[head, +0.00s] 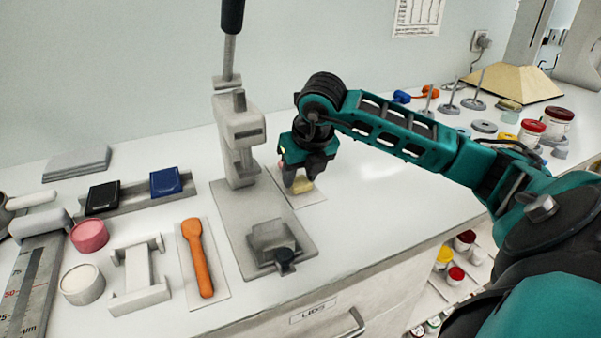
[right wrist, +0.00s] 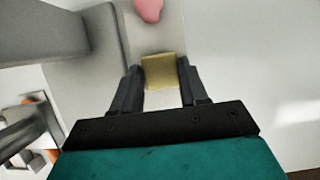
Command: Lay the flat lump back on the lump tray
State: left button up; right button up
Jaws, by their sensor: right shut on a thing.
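A flat yellow lump (head: 302,186) is between the fingers of my right gripper (head: 297,180), which is shut on it. The lump also shows between the fingertips in the right wrist view (right wrist: 159,70). A pale flat tray (head: 314,197), which looks like the lump tray, lies right of the grey press, and the lump is over or on it; I cannot tell if they touch. The tray also shows in the right wrist view (right wrist: 160,38). A pink lump (right wrist: 148,9) is further along it, cut by the frame's top edge. My left gripper is not in view.
The grey press (head: 240,150) with its base plate (head: 262,225) stands close left of the gripper. An orange spatula (head: 196,258) lies on a pale mat to the left. Jars (head: 531,131) and weights stand at the right back. The counter right of the tray is clear.

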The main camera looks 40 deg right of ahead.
jog(key=shift+f, duration=0.1)
jog(key=o, duration=1.1)
jog(key=shift+r, duration=0.4)
jog(key=p+v, duration=0.1)
jog(key=v, duration=1)
jog(key=shift+s+r, duration=0.15)
jog(key=shift+r, duration=0.1)
